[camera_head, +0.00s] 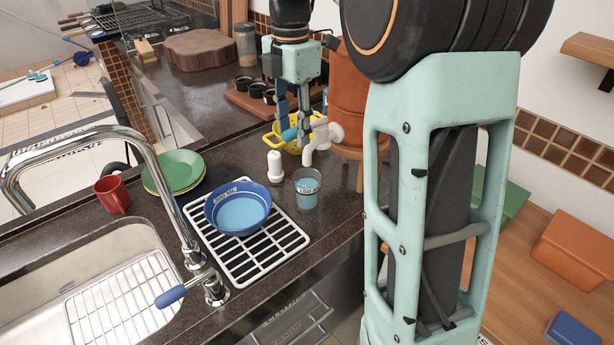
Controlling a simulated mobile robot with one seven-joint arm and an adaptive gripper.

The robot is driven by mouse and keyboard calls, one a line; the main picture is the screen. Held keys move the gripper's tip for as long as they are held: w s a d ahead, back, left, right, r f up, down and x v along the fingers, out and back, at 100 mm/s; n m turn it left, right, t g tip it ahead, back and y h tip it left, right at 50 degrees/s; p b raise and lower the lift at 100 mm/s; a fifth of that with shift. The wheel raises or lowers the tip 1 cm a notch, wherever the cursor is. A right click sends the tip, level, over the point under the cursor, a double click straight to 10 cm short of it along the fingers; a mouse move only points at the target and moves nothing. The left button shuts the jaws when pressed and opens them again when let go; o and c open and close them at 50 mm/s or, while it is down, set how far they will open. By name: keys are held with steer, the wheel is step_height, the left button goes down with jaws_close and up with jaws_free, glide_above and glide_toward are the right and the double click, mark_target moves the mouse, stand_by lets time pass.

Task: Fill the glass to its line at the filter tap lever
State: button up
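A clear glass (307,188) with a white label band stands on the dark counter. It holds blue water that appears to reach about the band; the exact level against the line is too small to tell. A brown clay filter (347,95) stands behind it, with a white tap (320,137) whose spout hangs above the glass. No stream shows. My gripper (294,132) points down just left of the tap, its fingers apart. I cannot tell whether it touches the tap; the lever is not clearly distinguishable.
A blue bowl (238,208) of water sits on a white rack (261,262) left of the glass. A white bottle-shaped item (274,167) stands nearby. A yellow basket (270,139) is behind the gripper. Green plates (174,170), a red mug (112,195) and a chrome faucet (160,165) are left.

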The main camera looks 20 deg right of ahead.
step_height(320, 180, up, 7)
steer(key=p, duration=0.7)
steer(key=shift+r, duration=0.1)
steer(key=shift+d, duration=0.1)
